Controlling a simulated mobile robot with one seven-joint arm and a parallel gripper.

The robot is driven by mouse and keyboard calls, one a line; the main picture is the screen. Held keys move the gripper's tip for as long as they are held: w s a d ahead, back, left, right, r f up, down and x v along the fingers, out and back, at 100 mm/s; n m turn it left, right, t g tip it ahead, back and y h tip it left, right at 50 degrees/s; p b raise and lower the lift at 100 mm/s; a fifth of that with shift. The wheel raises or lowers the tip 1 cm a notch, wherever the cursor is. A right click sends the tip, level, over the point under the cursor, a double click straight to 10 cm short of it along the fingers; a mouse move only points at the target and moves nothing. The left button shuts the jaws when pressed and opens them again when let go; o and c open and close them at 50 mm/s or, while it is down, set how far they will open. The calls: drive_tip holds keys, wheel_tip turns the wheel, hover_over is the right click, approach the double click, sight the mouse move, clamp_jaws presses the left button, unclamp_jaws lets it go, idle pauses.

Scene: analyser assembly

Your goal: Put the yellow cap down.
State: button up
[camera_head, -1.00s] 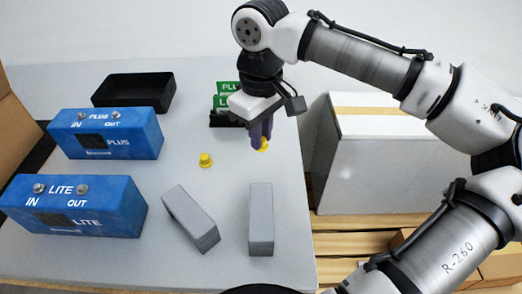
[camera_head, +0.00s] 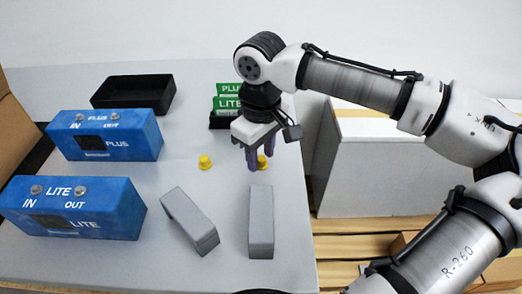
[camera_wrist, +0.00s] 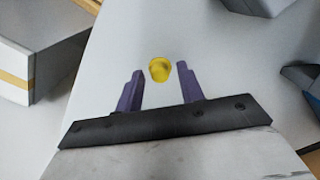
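Two yellow caps are in the head view. One yellow cap (camera_head: 205,162) stands on the table left of my gripper. The other yellow cap (camera_head: 262,161) is at my gripper, partly hidden by a finger. In the wrist view this yellow cap (camera_wrist: 159,70) lies just beyond and between the purple fingertips, with gaps on both sides. My gripper (camera_head: 258,163) is open, and its fingers (camera_wrist: 160,82) point down close to the table. The cap appears to rest on the table, touching neither finger.
Two blue boxes, PLUS (camera_head: 106,136) and LITE (camera_head: 72,207), stand on the left. A black tray (camera_head: 133,94) is behind them. Two grey blocks (camera_head: 189,220) (camera_head: 261,221) lie in front. Green PLUS and LITE signs (camera_head: 227,103) stand behind my gripper. The table's right edge is close.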

sight(261, 158)
wheel_tip(261, 158, up, 12)
drive_tip(key=p, duration=0.1)
drive_tip(key=shift+r, duration=0.2)
idle(0.4)
idle(0.4)
